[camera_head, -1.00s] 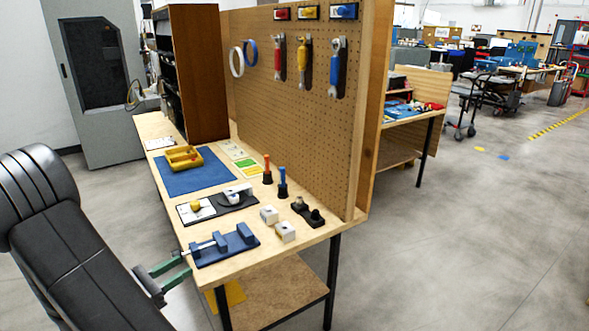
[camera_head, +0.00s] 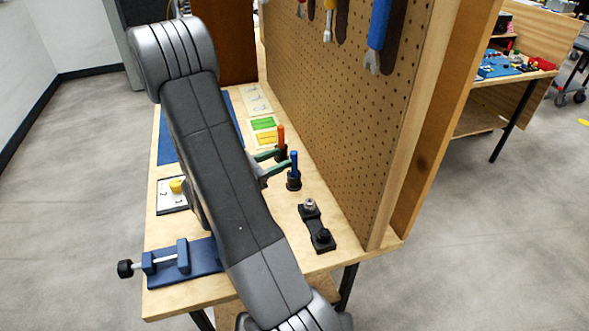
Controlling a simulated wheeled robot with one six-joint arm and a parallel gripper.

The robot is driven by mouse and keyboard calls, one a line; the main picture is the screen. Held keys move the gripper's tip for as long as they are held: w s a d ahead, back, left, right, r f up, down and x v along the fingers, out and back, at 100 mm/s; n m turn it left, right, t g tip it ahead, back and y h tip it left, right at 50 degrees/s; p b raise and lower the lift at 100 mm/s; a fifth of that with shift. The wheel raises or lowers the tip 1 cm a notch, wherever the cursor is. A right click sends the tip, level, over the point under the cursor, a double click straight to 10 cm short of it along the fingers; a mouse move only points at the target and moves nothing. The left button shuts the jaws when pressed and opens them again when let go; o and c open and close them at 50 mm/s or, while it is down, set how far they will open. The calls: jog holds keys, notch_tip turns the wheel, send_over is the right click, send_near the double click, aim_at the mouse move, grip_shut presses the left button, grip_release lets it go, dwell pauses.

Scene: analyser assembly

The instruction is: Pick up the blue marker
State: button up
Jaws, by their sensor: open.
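The blue marker (camera_head: 294,163) stands upright in a small black holder (camera_head: 294,183) on the wooden workbench, near the pegboard. My gripper (camera_head: 286,158) has green fingers and is open, coming from the left. Its fingertips are close to the upper part of the blue marker. One fingertip overlaps it in the picture; I cannot tell if they touch or if the marker is between the fingers. An orange marker (camera_head: 281,135) stands upright just behind, close to the far finger.
The pegboard (camera_head: 340,130) with hanging tools rises close on the right. A black fixture (camera_head: 317,227) lies nearer on the bench, and a blue vise (camera_head: 185,262) at its front left. My arm hides the middle of the bench. Green and yellow cards (camera_head: 264,124) lie behind.

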aim_at(294, 152)
jog(key=shift+f+x, duration=0.1)
jog(key=shift+x, duration=1.25)
jog(key=shift+f+x, duration=0.15)
jog(key=shift+x, duration=1.2)
grip_shut()
